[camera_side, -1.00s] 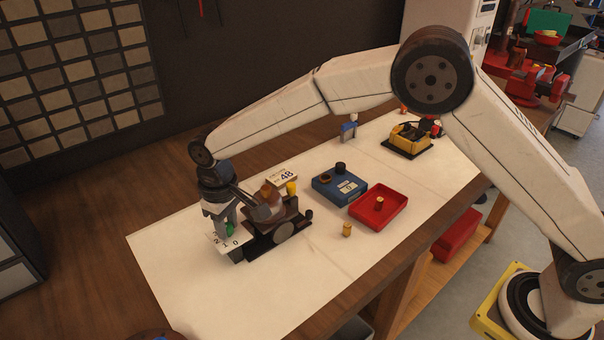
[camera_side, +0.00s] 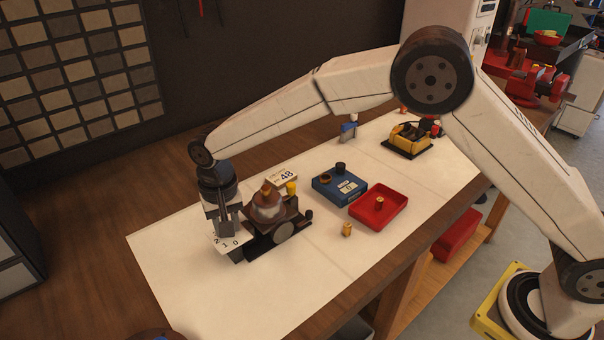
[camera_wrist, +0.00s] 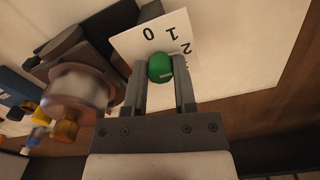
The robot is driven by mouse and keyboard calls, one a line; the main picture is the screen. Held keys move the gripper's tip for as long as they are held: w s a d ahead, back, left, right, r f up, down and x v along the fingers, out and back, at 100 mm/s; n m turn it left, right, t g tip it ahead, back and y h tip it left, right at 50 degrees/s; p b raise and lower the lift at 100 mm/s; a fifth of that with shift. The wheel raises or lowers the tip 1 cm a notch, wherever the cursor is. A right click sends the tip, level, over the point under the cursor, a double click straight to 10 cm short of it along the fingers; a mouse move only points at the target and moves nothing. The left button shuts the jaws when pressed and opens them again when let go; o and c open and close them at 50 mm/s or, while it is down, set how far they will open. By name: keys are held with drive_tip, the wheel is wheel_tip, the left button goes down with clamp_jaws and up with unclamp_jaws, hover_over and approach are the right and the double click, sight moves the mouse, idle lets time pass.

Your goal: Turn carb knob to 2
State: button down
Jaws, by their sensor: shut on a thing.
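The green carb knob (camera_wrist: 160,67) sits between my two fingers in the wrist view, with a short pale mark on its face toward the lower right, on the side of the 2. My gripper (camera_side: 228,232) points down at the left end of the carburetor (camera_side: 267,208) and is shut on the knob. In the side view my fingers hide the knob, and the dial plate (camera_side: 221,243) shows below them.
To the right of the carburetor are a card reading 48 (camera_side: 284,177), a yellow cylinder (camera_side: 291,188), a blue box (camera_side: 338,188), a red tray (camera_side: 363,216) and a small brass piece (camera_side: 347,229). The white mat (camera_side: 180,270) is bare at the front left.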

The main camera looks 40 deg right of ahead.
drive_tip(key=shift+r, duration=0.1)
drive_tip(key=shift+c, duration=2.1)
unclamp_jaws()
drive_tip(key=shift+r, duration=0.1)
drive_tip(key=shift+r, duration=3.8)
